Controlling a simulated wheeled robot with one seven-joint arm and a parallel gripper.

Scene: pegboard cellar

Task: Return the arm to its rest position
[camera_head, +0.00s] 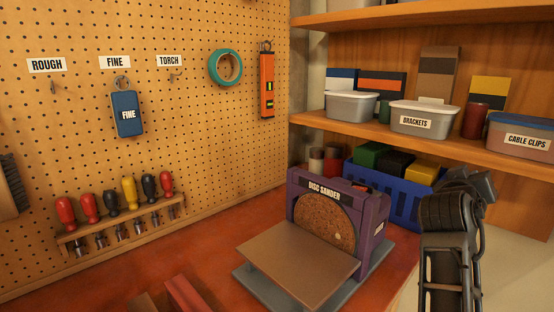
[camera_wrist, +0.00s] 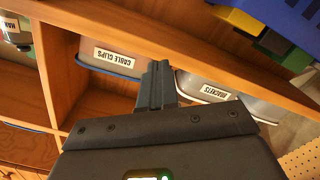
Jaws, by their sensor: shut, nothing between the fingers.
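My gripper (camera_wrist: 158,68) shows in the wrist view with its dark fingers together and nothing between them. The fingers point toward the wooden shelving, in front of the cable clips bin (camera_wrist: 113,60) and the brackets bin (camera_wrist: 215,88), both of which appear upside down there. I cannot tell whether the fingers touch anything. In the head view my dark arm stands folded at the right, in front of the shelf unit. I cannot make out the fingertips in that view.
A purple disc sander (camera_head: 375,225) stands on the red bench (camera_head: 200,262), beside a blue crate (camera_head: 435,208). The shelf (camera_head: 480,153) holds labelled bins. The pegboard (camera_head: 180,130) carries a blue "FINE" block (camera_head: 127,115), teal tape (camera_head: 214,68), an orange level (camera_head: 267,85) and a screwdriver rack (camera_head: 120,226).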

